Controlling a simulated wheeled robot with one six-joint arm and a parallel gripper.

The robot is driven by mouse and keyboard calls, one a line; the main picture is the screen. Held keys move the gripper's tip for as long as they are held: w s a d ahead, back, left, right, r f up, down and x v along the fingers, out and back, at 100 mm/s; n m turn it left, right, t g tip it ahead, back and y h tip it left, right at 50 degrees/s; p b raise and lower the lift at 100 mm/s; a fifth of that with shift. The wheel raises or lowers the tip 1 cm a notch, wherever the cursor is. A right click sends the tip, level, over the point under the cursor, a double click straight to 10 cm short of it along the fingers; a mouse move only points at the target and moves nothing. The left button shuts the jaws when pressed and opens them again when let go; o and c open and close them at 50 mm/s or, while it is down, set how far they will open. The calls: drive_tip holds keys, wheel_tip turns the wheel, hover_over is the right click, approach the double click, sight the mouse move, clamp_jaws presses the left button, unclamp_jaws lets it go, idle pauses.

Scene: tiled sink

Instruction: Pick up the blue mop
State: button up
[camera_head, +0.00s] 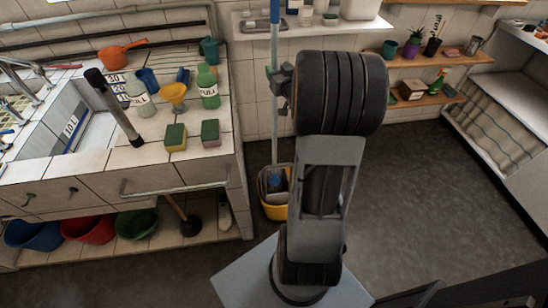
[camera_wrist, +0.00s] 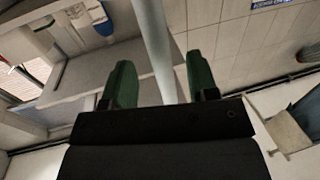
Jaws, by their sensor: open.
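The blue mop (camera_head: 275,135) stands almost upright, with a blue upper handle and a long pale pole. Its lower end is in a yellow bucket (camera_head: 276,213) on the floor, where grey and blue parts show. My gripper (camera_head: 272,76) is at the upper part of the pole, partly hidden by my arm in the head view. In the wrist view my gripper (camera_wrist: 161,82) has its two green fingers apart, with the mop pole (camera_wrist: 156,45) running between them. A gap shows between the pole and each finger, so the gripper is not closed on it.
A tiled counter with a sink (camera_head: 88,125) stands at left, holding bottles, sponges and an orange pan (camera_head: 118,52). Coloured basins (camera_head: 88,229) and a plunger (camera_head: 187,222) are beneath it. Wall shelves (camera_head: 430,95) are behind at right. The dark floor at right is clear.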

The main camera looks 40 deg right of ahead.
drive_tip(key=shift+p+x, duration=0.35)
drive_tip(key=shift+x, duration=2.2)
drive_tip(key=shift+c, duration=0.5)
drive_tip(key=shift+r, duration=0.1)
clamp_jaws()
